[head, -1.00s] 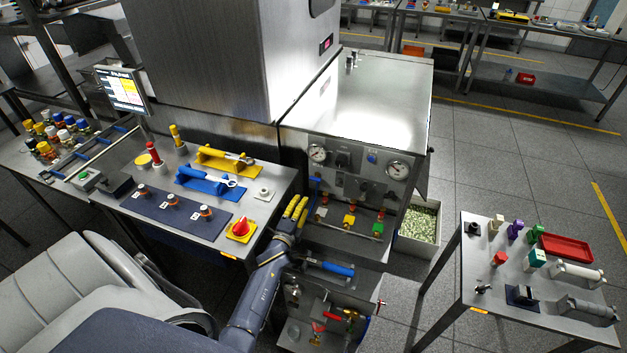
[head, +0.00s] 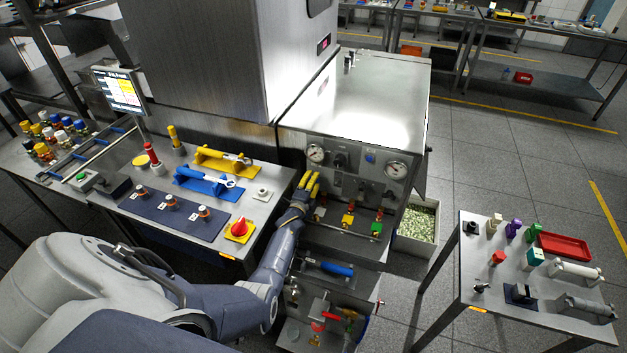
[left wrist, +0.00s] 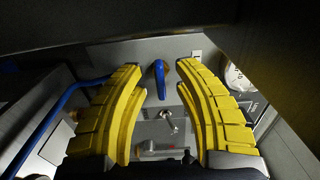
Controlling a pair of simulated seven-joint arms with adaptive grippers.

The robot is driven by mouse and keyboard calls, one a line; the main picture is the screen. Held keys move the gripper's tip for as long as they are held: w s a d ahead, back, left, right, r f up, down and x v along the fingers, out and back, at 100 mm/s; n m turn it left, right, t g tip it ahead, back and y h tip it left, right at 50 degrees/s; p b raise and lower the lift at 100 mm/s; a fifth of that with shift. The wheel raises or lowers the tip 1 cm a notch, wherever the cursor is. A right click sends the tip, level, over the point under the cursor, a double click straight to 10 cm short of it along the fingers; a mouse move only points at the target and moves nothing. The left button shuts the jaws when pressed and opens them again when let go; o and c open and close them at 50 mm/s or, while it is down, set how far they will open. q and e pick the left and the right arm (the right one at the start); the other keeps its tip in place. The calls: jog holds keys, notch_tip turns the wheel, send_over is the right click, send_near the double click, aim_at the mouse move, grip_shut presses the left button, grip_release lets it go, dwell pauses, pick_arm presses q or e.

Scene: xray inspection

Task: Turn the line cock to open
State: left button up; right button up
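A blue lever handle (left wrist: 160,82), which looks like the line cock, stands on the grey panel in the left wrist view. It points roughly up and down in that picture. My left gripper (left wrist: 160,66) has its two yellow fingers spread apart, with the lever showing in the gap at the fingertips. No contact is visible. In the head view the left gripper (head: 312,183) is at the left edge of the gauge panel (head: 350,180), and its fingers hide the lever there. My right gripper does not show.
Two gauges (head: 396,171) and several coloured valves (head: 348,220) are on the panel. A blue pipe (left wrist: 52,108) runs left of the fingers in the left wrist view. The control table with a red knob (head: 240,227) is left of the arm. A lower shelf holds a blue-handled tool (head: 337,268).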

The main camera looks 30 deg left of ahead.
pick_arm(q)
jog(key=shift+w, duration=0.3)
jog(key=shift+o, duration=0.2)
grip_shut()
